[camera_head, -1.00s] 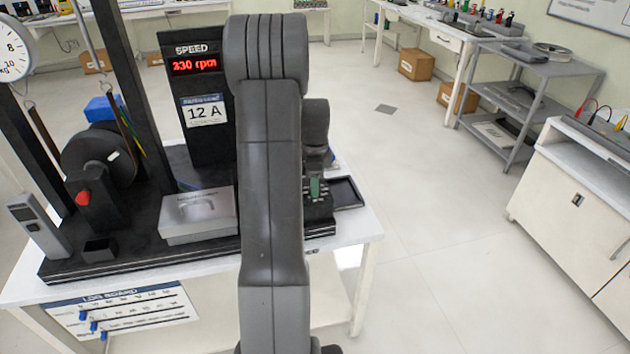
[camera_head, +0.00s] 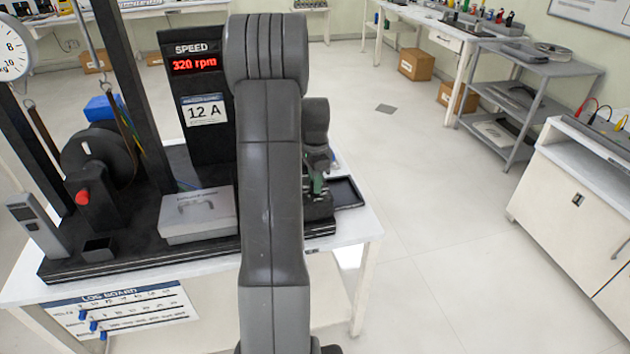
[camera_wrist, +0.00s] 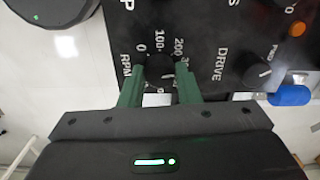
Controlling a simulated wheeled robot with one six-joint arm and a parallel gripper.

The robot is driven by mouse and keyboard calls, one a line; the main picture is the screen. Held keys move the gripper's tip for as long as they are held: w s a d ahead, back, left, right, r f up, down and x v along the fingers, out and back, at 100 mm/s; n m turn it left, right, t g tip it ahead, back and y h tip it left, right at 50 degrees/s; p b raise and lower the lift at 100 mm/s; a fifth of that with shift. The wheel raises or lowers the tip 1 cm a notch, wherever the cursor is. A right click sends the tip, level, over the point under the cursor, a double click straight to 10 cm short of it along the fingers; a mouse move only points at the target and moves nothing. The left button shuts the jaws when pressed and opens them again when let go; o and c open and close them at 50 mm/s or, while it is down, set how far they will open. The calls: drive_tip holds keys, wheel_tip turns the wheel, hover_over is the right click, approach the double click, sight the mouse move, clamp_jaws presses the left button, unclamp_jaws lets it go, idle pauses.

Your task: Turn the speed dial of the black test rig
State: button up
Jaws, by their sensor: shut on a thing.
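The black test rig (camera_head: 110,245) stands on a white table, with a red SPEED display (camera_head: 194,64) that reads 320 rpm. In the wrist view the black speed dial (camera_wrist: 160,68) sits on a panel marked RPM, with a scale showing 0, 100 and 200. My gripper (camera_wrist: 160,85) has its two green fingers on either side of this dial, shut on it. The dial's pointer is hard to make out. In the head view my arm hides most of the control panel, and only part of the gripper (camera_head: 318,182) shows.
A grey box (camera_head: 197,215) with a handle lies on the rig's base. A black tray (camera_head: 346,192) is right of my gripper. Another knob (camera_wrist: 258,75) near DRIVE and a blue part (camera_wrist: 290,95) are close by on the panel.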

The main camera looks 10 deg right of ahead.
drive_tip(key=n, duration=0.6)
drive_tip(key=shift+n, duration=0.3)
drive_tip(key=n, duration=1.2)
drive_tip(key=shift+n, duration=0.4)
drive_tip(key=n, duration=0.6)
drive_tip(key=shift+n, duration=0.4)
drive_tip(key=o, duration=1)
